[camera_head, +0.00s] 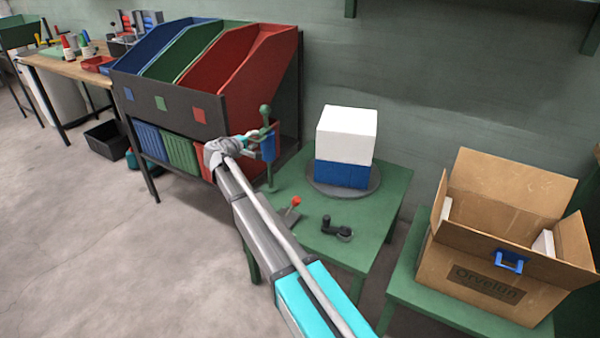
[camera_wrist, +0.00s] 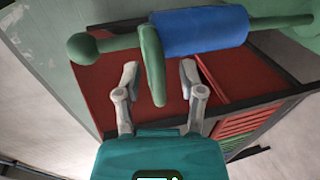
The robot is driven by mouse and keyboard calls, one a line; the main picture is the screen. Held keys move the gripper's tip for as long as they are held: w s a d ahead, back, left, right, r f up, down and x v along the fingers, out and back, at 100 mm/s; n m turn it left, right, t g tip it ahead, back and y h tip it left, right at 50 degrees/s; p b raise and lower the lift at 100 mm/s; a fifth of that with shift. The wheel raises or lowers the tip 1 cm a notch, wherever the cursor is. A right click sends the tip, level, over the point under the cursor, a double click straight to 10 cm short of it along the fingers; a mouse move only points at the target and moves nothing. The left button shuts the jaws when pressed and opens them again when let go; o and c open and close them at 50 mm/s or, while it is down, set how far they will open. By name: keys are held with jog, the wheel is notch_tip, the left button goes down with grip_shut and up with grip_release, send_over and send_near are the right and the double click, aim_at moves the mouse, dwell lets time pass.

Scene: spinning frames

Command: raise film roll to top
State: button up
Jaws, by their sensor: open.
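The blue film roll (camera_head: 268,146) is on an upright green post (camera_head: 270,178) with a ball top, at the left edge of a green table. In the wrist view the film roll (camera_wrist: 198,32) lies across the top, around the green rod. A green handle (camera_wrist: 152,65) sticks out beside the end of the roll, toward the ball. My gripper (camera_wrist: 158,72) is open, with its two grey fingers on either side of this handle. I cannot tell whether they touch it. In the head view my gripper (camera_head: 250,142) is beside the roll and partly hidden by my arm.
A white and blue box stack (camera_head: 346,135) stands on a grey turntable (camera_head: 350,188) on the green table (camera_head: 315,240). A red-knobbed lever (camera_head: 293,207) and a black crank (camera_head: 336,229) are nearer. A sloped bin rack (camera_head: 150,108) stands close behind; an open carton (camera_head: 480,272) is right.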

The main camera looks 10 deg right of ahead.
jog(key=shift+f+b, duration=6.5)
jog(key=shift+f, duration=0.15)
jog(key=r+p+v, duration=0.1)
jog(key=p+v, duration=0.3)
jog(key=v, duration=1)
jog(key=s+d+r+m+g+y+p, duration=0.1)
jog(key=s+d+r+m+g+p, duration=0.1)
jog(key=s+d+p, duration=0.3)
jog(key=s+d+r+m+g+y+p, duration=0.1)
jog(key=s+d+r+g+p, duration=0.3)
jog(key=d+p, duration=0.5)
jog(key=s+d+r+m+g+y+p, duration=0.1)
jog(key=s+d+r+m+g+p, duration=0.2)
jog(key=d+p, duration=0.4)
jog(key=shift+s+d+m, duration=0.6)
jog(key=shift+s+d, duration=0.75)
jog(key=shift+d, duration=1.1)
jog(key=shift+r, duration=0.1)
